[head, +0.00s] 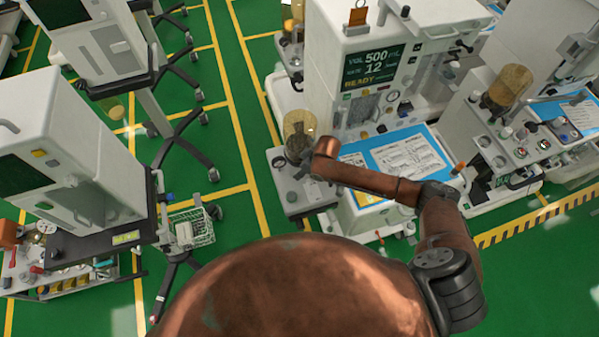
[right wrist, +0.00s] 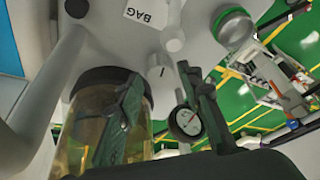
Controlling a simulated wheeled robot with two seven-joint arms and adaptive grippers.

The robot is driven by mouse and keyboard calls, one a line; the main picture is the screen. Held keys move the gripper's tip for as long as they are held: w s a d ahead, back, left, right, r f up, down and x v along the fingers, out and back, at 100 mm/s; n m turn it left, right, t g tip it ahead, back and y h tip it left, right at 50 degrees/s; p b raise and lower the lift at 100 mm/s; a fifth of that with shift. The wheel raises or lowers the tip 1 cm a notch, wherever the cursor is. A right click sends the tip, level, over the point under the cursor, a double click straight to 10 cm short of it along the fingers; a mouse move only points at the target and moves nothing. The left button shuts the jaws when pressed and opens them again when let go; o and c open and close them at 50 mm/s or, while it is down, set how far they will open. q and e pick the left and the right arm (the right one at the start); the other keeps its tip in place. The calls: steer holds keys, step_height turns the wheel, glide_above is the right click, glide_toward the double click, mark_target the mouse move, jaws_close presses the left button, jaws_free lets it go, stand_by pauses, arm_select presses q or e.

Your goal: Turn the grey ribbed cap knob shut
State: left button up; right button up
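My right gripper (right wrist: 160,76) shows in the right wrist view as two dark green fingers spread apart, with a gap between their tips. A small pale grey knob with a dark mark (right wrist: 157,72) lies between the fingertips in the picture; I cannot tell contact or whether it is the ribbed cap. A silver-grey round knob with a green rim (right wrist: 232,24) is up and right of the fingers. In the head view my copper right arm reaches left to the machine's side unit (head: 297,190); its gripper is hard to make out there. My left gripper is not in view.
An amber canister with a dark lid (right wrist: 85,125) is behind the left finger, and a round pressure gauge (right wrist: 187,121) is beside the right finger. A grey pipe (right wrist: 50,90) runs along the left. The head view shows a worktop with a blue-bordered sheet (head: 398,158).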

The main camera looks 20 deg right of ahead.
steer(key=shift+x, duration=1.15)
steer(key=shift+c, duration=0.7)
steer(key=c, duration=0.7)
